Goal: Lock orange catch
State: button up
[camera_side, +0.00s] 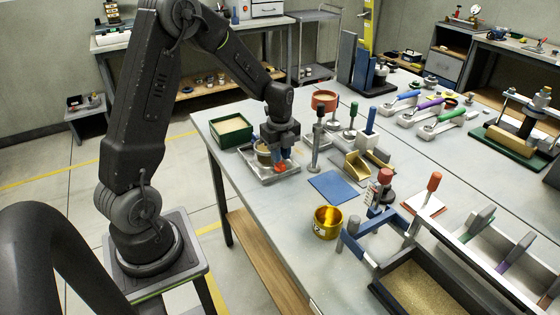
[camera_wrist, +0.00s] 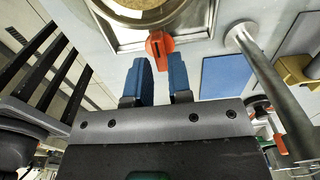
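The orange catch (camera_wrist: 159,46) sits at the near edge of a square metal tray, just beyond my fingertips in the wrist view. It also shows as a small orange spot in the side view (camera_side: 281,168). My gripper (camera_wrist: 163,68) has two blue fingers, apart with a clear gap between them. The catch lies ahead of this gap, and I cannot tell whether a finger touches it. The metal tray (camera_wrist: 196,39) holds a round vessel of sand-coloured material (camera_wrist: 140,10). In the side view my gripper (camera_side: 274,160) hides part of the tray and vessel.
A metal post on a round foot (camera_side: 316,150) stands close to the right of the tray. A green box of sand (camera_side: 232,130) is behind and left. A blue mat (camera_side: 333,186) lies flat to the right, with a yellow cup (camera_side: 327,222) nearer the front.

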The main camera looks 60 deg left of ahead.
jog(key=shift+r, duration=2.35)
jog(key=shift+d+r, duration=0.2)
jog(key=shift+r, duration=0.05)
jog(key=s+d+r+n+t, duration=0.5)
jog(key=s+d+r+n, duration=0.8)
jog(key=s+d+n, duration=0.4)
jog(key=shift+s+d+r+n+t, duration=0.3)
jog(key=shift+s+n, duration=0.05)
jog(key=shift+n, duration=0.15)
